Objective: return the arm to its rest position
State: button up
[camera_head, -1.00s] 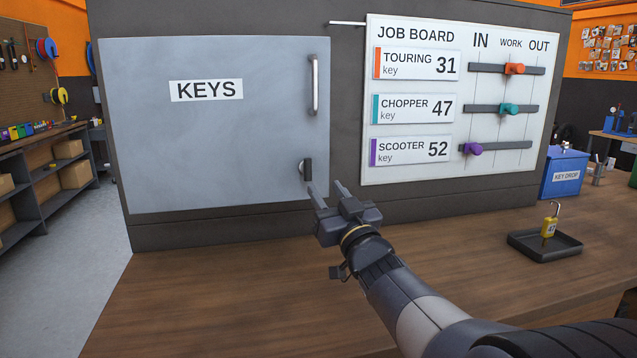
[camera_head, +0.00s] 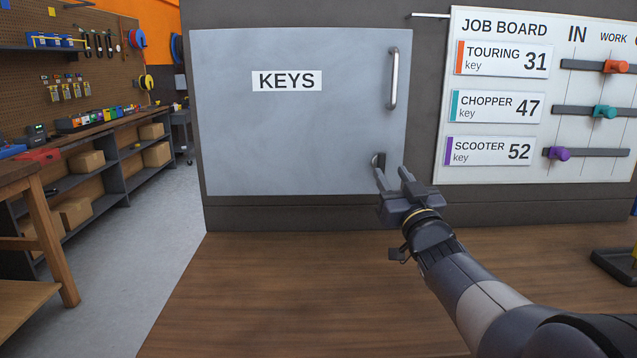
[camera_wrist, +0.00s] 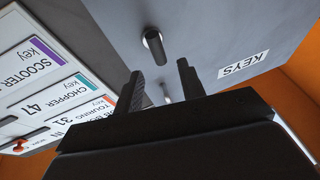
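My gripper (camera_head: 393,175) is open and empty, its two fingers apart. It is in front of the lower right corner of the grey key cabinet door (camera_head: 290,140), which is shut. My arm reaches in from the lower right over the wooden counter.
The job board (camera_head: 500,100) with coloured sliders is right of the door. A black tray (camera_head: 612,268) sits at the right edge. The wooden counter (camera_head: 270,290) is clear at left and middle.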

aim_at(383, 161)
jog(key=x, duration=0.5)
jog(key=shift+w+p, duration=0.15)
jog(key=shift+p, duration=0.15)
